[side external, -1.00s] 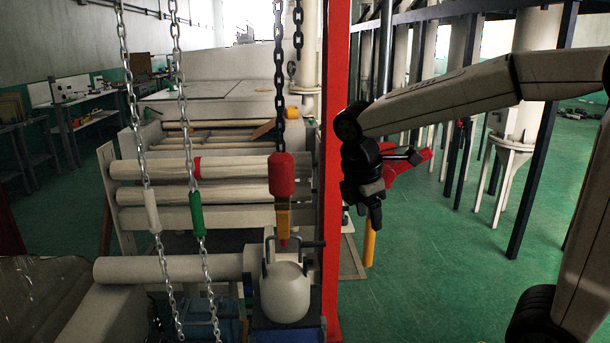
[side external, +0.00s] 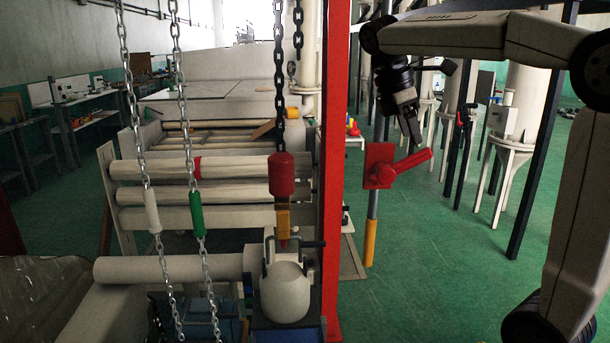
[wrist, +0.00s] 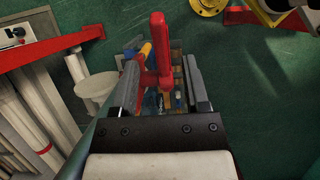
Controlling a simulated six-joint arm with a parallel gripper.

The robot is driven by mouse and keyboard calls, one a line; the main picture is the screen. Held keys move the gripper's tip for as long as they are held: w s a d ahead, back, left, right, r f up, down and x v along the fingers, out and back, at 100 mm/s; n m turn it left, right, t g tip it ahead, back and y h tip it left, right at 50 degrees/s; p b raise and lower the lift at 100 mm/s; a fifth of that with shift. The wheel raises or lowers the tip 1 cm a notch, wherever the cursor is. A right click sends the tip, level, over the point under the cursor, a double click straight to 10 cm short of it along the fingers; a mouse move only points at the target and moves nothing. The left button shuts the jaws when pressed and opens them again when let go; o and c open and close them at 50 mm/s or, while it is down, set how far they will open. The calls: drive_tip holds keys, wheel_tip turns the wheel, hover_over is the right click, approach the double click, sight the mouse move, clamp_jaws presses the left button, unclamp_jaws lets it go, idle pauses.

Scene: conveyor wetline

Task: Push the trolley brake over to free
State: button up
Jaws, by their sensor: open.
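The brake is a red lever (side external: 410,166) on a red plate (side external: 380,153), on top of a grey post (side external: 373,208) with a yellow lower part. In the side view the lever points right and slightly up. My gripper (side external: 416,142) hangs tilted just above the lever, its fingertips close to the lever's upper edge; I cannot tell if they touch. In the wrist view the red lever (wrist: 159,45) shows between the two open fingers of my gripper (wrist: 161,68), with nothing clamped. No brake markings are readable.
A red upright (side external: 334,180) stands left of the brake post. Hanging chains (side external: 187,120), rollers (side external: 150,168) and a white pot (side external: 285,293) are further left. Dark slanted posts and white columns stand behind at right. Green floor (side external: 430,270) right of the post is clear.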

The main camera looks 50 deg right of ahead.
sight(416, 153)
drive_tip(key=shift+f, duration=0.1)
drive_tip(key=shift+x, duration=3.8)
clamp_jaws()
